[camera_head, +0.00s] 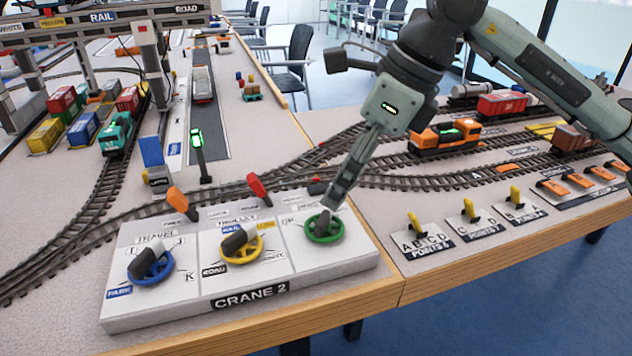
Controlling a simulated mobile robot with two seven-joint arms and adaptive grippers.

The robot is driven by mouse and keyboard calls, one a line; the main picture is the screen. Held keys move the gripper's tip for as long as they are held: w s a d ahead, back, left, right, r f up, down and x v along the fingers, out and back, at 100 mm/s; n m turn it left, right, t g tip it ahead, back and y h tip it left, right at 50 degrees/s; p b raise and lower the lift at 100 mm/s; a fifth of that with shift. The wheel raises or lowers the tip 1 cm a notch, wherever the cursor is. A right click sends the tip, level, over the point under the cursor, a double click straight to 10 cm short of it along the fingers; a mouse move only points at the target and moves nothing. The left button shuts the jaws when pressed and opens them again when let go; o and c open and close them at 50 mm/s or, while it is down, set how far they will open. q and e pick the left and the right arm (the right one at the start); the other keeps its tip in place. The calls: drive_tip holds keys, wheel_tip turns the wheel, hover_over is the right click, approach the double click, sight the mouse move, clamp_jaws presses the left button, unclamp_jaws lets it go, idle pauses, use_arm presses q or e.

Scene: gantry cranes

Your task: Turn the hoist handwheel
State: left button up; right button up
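The CRANE 2 panel (200,313) stands at the table's front edge with three handwheels. The blue wheel (168,268) is under TRAVEL and the yellow wheel (258,254) is under TROLLEY. The green handwheel (337,236) is on the right section; its label is mostly covered by my arm, so I cannot read it as hoist. My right gripper (326,221) points down at the green wheel, its tips at the wheel's grip. The fingers are seen nearly edge-on, so their closure on the grip is unclear. My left gripper is not in view.
An orange lever (181,203) and a red lever (258,188) rise behind the panel. A signal post with a green light (196,140) stands further back. Tracks with an orange locomotive (445,138) pass behind my arm. Yellow points levers (468,208) are at right.

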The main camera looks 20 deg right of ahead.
sight(326, 213)
drive_tip(key=x, duration=0.6)
drive_tip(key=shift+d+f, duration=0.2)
drive_tip(key=shift+d, duration=0.1)
drive_tip(key=shift+w+a+f, duration=0.15)
drive_tip(key=shift+a+f, duration=0.05)
drive_tip(key=shift+f, duration=0.25)
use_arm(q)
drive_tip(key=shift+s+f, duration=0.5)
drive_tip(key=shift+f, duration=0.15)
use_arm(e)
drive_tip(key=c, duration=1.2)
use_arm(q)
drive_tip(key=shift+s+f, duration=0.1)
use_arm(e)
drive_tip(key=shift+o, duration=0.2)
